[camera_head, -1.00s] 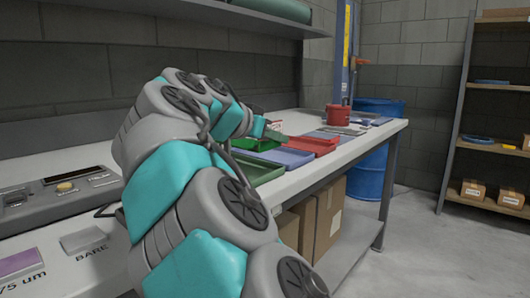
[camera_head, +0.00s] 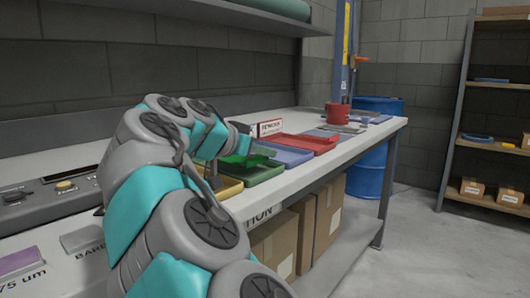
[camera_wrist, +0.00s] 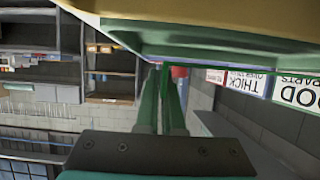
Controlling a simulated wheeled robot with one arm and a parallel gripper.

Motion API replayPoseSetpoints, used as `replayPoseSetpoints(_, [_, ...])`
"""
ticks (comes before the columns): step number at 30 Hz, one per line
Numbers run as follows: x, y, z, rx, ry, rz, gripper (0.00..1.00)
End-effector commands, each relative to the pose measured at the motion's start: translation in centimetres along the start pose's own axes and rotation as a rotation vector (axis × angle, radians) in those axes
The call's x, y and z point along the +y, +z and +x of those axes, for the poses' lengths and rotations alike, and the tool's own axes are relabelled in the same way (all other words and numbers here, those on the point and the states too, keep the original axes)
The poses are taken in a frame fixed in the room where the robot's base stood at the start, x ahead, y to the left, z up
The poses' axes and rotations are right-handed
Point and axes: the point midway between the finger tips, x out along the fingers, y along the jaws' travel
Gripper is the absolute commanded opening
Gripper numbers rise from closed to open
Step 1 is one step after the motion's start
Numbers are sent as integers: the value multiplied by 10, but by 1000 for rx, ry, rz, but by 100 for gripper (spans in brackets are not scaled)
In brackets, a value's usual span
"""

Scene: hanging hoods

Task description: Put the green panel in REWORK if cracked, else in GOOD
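The green panel (camera_head: 252,158) shows in the head view at my gripper, tilted above the green tray (camera_head: 268,176). In the wrist view my fingers (camera_wrist: 162,85) are close together, with a thin bright green edge between them. In the head view my arm hides most of my gripper. A yellow tray (camera_head: 230,189) lies to the left of the green tray, partly behind my arm. A sign that seems to read REWORK (camera_head: 271,127) stands behind the trays. A GOOD PARTS sign (camera_wrist: 298,94) shows in the wrist view. I cannot tell whether the panel is cracked.
A blue tray (camera_head: 288,157) and a red tray (camera_head: 318,144) lie to the right of the green one. A THICK sign (camera_wrist: 245,82) stands beside the GOOD sign. A red container (camera_head: 337,114) stands farther along the bench. A blue barrel (camera_head: 374,150) stands beyond it.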

Motion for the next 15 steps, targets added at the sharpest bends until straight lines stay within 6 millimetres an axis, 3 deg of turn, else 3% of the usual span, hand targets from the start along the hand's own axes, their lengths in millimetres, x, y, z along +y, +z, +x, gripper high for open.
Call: replayPoseSetpoints(15, [0,12,5,0,1,0,0])
